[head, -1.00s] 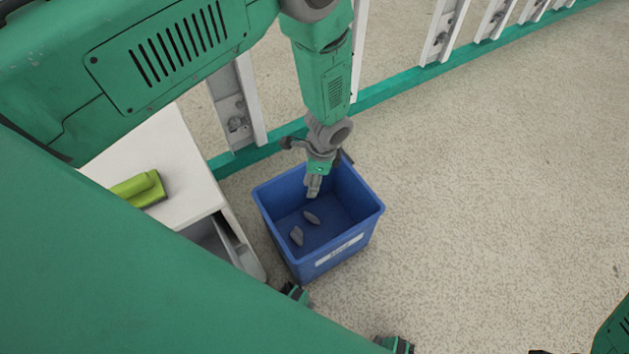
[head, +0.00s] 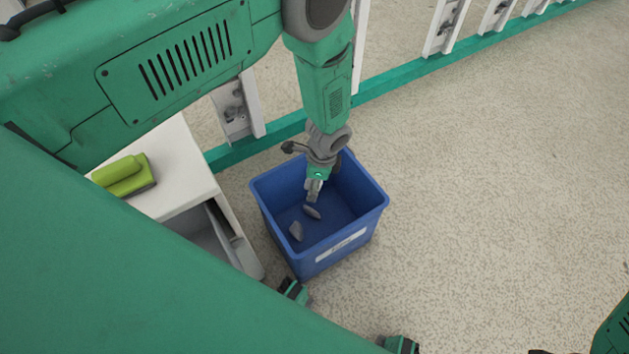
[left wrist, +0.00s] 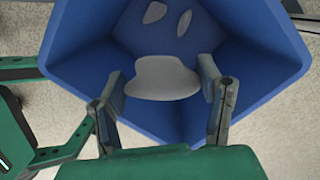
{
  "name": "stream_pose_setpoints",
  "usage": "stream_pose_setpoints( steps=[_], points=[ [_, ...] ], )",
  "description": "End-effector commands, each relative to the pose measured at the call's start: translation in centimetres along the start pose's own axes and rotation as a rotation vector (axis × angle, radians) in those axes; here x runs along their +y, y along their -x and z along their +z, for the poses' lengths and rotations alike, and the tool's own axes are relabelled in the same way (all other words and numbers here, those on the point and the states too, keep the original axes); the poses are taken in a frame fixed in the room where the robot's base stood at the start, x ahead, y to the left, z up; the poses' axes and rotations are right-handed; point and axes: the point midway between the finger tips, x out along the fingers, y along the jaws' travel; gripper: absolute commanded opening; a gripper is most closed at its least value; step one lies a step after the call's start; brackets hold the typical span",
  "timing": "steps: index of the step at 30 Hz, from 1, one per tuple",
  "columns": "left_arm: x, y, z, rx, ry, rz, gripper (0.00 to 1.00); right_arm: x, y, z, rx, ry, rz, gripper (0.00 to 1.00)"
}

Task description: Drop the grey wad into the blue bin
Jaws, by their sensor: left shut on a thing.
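The blue bin (head: 365,224) stands on the floor, open at the top, with a white label on its front side. My left gripper (head: 314,190) points down into the bin's mouth. In the left wrist view my left gripper (left wrist: 165,92) is shut on the grey wad (left wrist: 162,78), a pale rounded lump between its two fingers. The bin's inner walls (left wrist: 75,50) surround the wad in that view. In the head view the wad is hard to tell from the fingertips. My right gripper is not in view.
Two grey pieces (head: 312,212) (head: 296,231) lie on the bin's floor. Left of the bin is a white cabinet (head: 185,160) with an open drawer and a green brush-like object (head: 124,175) on top. A green rail (head: 400,80) with white posts runs behind. Floor to the right is clear.

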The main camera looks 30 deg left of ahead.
Motion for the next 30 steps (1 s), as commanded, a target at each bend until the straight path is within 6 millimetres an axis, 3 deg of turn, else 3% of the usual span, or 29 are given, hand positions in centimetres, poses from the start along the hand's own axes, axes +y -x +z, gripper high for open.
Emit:
stream_pose_setpoints(
  steps=[2,3,5,13,17,30],
  points=[
    [0.0,0.1,0.0,0.000,0.000,0.000,0.46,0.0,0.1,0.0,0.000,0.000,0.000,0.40],
    [0.0,0.1,0.0,-0.001,0.000,0.000,0.68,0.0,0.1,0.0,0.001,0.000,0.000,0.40],
    [0.0,0.1,0.0,-0.001,0.000,0.000,0.85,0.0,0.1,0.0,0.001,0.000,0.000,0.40],
    [0.0,0.2,0.0,-0.001,0.000,0.000,0.85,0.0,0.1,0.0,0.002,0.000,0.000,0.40],
    [-0.1,1.2,0.0,-0.001,0.001,-0.002,0.85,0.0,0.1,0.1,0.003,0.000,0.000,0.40],
    [-0.1,9.8,0.0,0.000,0.001,-0.001,0.85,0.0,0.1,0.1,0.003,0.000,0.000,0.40]
  ],
)
